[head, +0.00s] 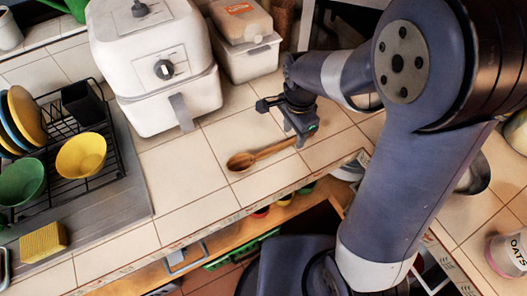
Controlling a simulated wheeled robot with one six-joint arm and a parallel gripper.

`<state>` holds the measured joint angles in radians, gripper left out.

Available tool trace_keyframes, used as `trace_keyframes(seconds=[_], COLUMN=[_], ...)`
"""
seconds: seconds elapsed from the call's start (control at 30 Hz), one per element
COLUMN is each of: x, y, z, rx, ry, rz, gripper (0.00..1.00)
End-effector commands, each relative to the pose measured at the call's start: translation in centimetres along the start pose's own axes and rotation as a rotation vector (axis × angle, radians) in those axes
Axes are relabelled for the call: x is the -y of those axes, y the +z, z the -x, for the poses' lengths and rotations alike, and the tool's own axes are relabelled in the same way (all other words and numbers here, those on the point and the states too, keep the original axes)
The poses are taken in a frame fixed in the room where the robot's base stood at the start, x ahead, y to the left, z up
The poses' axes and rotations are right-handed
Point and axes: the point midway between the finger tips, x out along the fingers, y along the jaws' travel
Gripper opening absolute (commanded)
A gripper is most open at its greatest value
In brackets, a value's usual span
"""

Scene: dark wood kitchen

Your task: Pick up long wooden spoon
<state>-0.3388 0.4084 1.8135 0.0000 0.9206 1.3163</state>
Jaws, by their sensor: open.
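The long wooden spoon (262,154) lies flat on the tiled counter (185,180). Its bowl points left and its handle runs up to the right. My gripper (303,138) is pointed down at the right end of the handle. It is open, and its fingers are small in the picture. The tip of the handle is close to or behind the fingers; I cannot tell whether they touch it.
A white air fryer (165,75) and a white bread box (245,58) stand behind the spoon. A dish rack (85,140) with bowls and plates is at left, near a yellow sponge (43,242). An open drawer (225,245) is below the counter edge. Tiles around the spoon are clear.

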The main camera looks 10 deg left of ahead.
Motion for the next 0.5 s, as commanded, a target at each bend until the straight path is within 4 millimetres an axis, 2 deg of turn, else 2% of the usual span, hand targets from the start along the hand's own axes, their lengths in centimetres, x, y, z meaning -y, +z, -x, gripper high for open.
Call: trace_keyframes(seconds=[0.13,0.4,0.5], x=[0.0,0.0,0.0], y=[0.0,0.0,0.0], z=[-1.6,-1.9,-1.9], rx=[0.0,0.0,0.0], ry=[0.001,-0.001,-0.001], rz=[0.0,0.0,0.0], gripper=[0.45,0.45,0.36])
